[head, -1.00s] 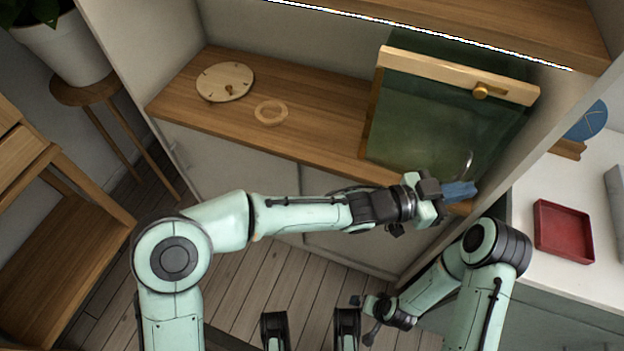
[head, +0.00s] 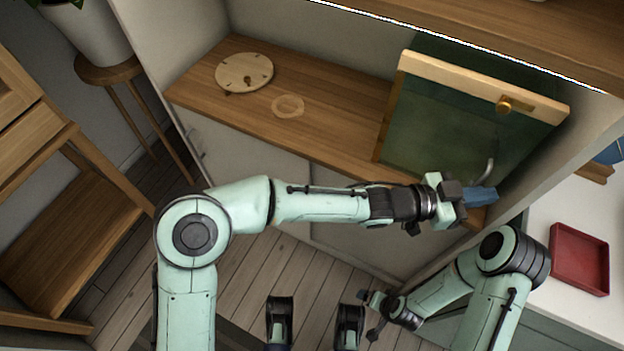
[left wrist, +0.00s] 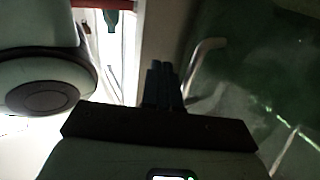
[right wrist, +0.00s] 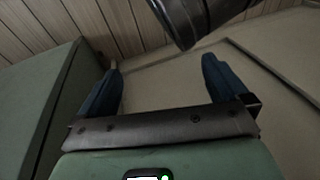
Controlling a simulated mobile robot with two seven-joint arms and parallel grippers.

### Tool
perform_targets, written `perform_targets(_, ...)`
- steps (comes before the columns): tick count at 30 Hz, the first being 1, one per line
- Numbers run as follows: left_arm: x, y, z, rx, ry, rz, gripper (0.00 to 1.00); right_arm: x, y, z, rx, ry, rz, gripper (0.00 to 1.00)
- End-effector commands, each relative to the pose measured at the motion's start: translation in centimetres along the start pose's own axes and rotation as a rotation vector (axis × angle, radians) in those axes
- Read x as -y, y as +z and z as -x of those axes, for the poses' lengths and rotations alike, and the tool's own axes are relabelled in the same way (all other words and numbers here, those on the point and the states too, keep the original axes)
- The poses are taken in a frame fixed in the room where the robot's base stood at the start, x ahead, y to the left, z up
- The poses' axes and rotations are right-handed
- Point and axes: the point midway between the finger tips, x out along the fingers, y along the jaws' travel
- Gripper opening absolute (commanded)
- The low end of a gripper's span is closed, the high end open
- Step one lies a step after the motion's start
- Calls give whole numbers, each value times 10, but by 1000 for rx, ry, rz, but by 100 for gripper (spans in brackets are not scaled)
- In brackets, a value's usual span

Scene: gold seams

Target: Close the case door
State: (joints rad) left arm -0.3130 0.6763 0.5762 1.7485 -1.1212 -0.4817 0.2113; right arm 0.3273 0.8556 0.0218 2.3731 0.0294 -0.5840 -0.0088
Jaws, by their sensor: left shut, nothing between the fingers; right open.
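The case (head: 455,115) stands at the right end of the wooden shelf. I cannot tell how far the door stands open. My left gripper (head: 482,197) is shut and empty, just in front of the handle, apparently not gripping it. My right gripper (head: 372,314) is open and empty, low in front of the cabinet; its fingers show apart in the right wrist view (right wrist: 160,85).
A round wooden disc (head: 244,72) and a pale ring (head: 288,106) lie on the shelf (head: 335,125) left of the case. A cabinet side wall (head: 560,145) rises close to the right of my left gripper. A red tray (head: 579,258) sits on the white counter.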

Motion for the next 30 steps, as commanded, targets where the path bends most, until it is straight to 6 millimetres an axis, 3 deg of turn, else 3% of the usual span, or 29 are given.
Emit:
perform_targets(10, 1, -1, 12, 1, -2, -1, 0, 2, -3, 3, -9, -4, 2, 100)
perform_targets(17, 1, -2, 60, 3, -4, 0, 0, 12, -11, 15, -36, -20, 11, 100)
perform_targets(24, 1, -1, 109, 3, -4, 0, 0, 16, 6, 26, 17, -23, 15, 100)
perform_targets(30, 0, -1, 130, 1, -1, 0, 0, 17, 14, 31, 41, -24, 17, 100)
